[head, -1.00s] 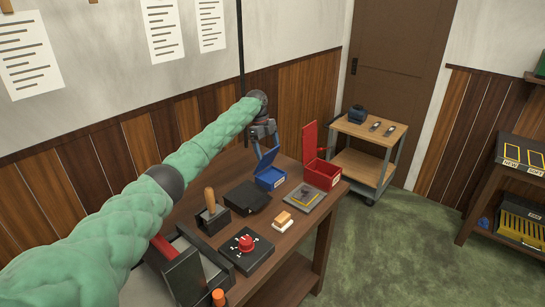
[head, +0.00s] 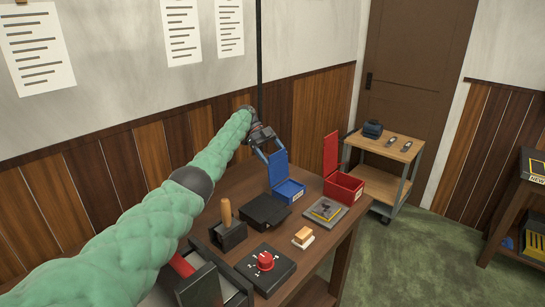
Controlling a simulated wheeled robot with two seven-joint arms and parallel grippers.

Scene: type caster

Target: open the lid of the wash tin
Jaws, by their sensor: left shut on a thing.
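A blue tin (head: 290,190) stands on the wooden table with its lid (head: 279,172) raised, nearly upright on the back side. I take it for the wash tin, though its label is too small to read. My left gripper (head: 266,152) is at the upper left edge of this lid and is shut on it. The fingertips are small and partly hidden by the lid. My right gripper is not in view.
A red tin (head: 345,187) with its lid open stands right of the blue one. A black box (head: 264,211), a stamp holder (head: 228,232), a grey pad (head: 324,211), a small block (head: 303,236) and a red-knob box (head: 265,268) sit nearby. A cart (head: 385,149) stands beyond.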

